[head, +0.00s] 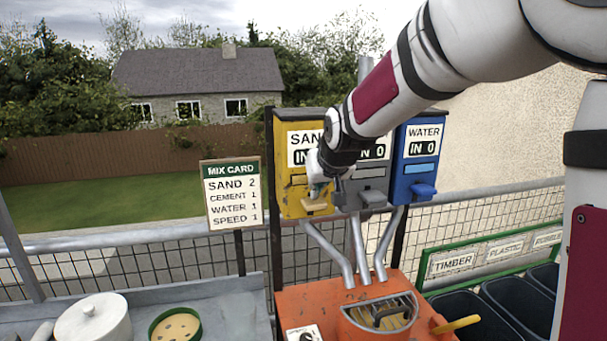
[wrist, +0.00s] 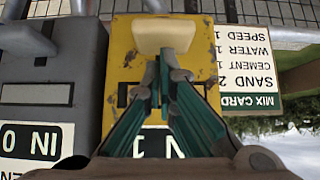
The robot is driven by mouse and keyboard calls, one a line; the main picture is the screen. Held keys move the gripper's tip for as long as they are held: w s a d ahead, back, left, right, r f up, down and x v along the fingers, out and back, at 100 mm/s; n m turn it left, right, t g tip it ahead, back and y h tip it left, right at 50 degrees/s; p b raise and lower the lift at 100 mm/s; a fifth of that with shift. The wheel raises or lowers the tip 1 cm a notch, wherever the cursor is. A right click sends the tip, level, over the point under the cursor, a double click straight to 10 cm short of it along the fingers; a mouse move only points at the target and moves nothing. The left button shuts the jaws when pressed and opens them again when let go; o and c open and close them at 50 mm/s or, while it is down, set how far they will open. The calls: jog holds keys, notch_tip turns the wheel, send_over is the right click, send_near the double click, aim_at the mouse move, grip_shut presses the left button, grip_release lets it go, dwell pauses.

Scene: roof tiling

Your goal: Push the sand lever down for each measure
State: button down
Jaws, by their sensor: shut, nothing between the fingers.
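The yellow sand dispenser (head: 291,170) stands at the left of the row, with its pale lever (head: 314,206) low on its front. The lever also shows in the wrist view (wrist: 165,34), which is upside down. My gripper (head: 318,190) is shut and empty. Its fingertips in the wrist view (wrist: 167,55) are at the lever's near edge; whether they touch it I cannot tell. The mix card (head: 232,192) reads sand 2, cement 1, water 1, speed 1.
The grey dispenser (head: 371,183) and blue water dispenser (head: 418,165) stand close on the right, both showing IN 0. Pipes run down to the orange mixer (head: 300,300). A white pot (head: 92,322) and a green-rimmed round container (head: 175,326) stand on the bench at left.

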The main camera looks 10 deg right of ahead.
aim_at(317, 203)
jog(key=shift+f, duration=0.2)
notch_tip(317, 203, down, 4)
jog(key=shift+r+b, duration=0.15)
jog(key=shift+b, duration=0.7)
notch_tip(317, 203, up, 5)
jog(key=p, duration=0.2)
jog(key=shift+s+p, duration=0.15)
jog(key=shift+p, duration=0.25)
jog(key=b+v, duration=0.1)
jog(key=v, duration=0.8)
jog(key=shift+s, duration=0.15)
